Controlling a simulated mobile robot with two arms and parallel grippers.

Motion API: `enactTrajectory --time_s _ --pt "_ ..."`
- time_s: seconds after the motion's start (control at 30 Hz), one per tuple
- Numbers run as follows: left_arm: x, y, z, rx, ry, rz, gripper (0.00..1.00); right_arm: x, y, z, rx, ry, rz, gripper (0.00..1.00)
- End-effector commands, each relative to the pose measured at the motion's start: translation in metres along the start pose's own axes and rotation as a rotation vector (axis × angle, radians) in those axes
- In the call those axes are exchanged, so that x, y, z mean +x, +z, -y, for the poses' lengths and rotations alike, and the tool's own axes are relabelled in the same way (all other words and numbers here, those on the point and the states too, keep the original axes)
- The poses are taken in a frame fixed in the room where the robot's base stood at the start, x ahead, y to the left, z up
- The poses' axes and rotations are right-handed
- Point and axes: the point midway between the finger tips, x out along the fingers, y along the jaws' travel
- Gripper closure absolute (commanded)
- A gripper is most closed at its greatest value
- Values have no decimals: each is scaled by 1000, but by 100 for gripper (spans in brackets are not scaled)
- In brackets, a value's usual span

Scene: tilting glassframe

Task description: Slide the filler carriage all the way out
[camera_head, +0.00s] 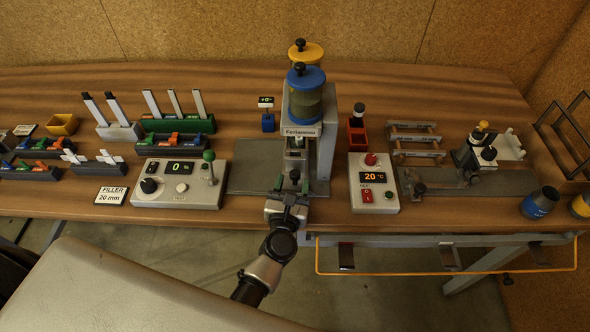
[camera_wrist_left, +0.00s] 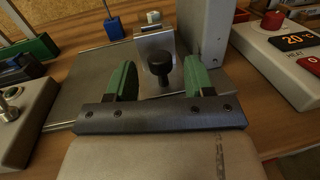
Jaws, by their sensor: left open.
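The filler machine (camera_head: 303,130) stands on a grey base plate (camera_head: 255,165), with a blue-lidded canister (camera_head: 307,92) on top. Its carriage (camera_head: 296,160) is a light metal bracket low at the front, inside the machine's frame. The carriage's bracket (camera_wrist_left: 153,42) also shows in the left wrist view, with a round black knob (camera_wrist_left: 160,64) on its front. My left gripper (camera_head: 291,188) is open in front of the machine. In the left wrist view its green fingers stand either side of the knob, with gaps on both sides. My right gripper is not in view.
A control box with a green-topped lever (camera_head: 180,182) stands left of the machine. A heat control box (camera_head: 373,183) stands close on the right. A jig (camera_head: 470,160) sits further right. An orange-edged rail (camera_head: 445,273) runs along the table front.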

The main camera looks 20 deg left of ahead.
Motion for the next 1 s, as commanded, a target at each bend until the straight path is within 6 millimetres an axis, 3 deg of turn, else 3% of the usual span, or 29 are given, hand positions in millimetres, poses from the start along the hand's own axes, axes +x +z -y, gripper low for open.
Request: enactTrajectory --time_s 0.2,0.6,0.93,1.0 --pt "29 1 0 2 0 1 47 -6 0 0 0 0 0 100" --pt "35 0 0 2 0 0 49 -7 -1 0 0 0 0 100" --pt "35 0 0 3 0 0 99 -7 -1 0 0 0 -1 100" --pt "35 0 0 3 0 0 100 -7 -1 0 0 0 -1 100"
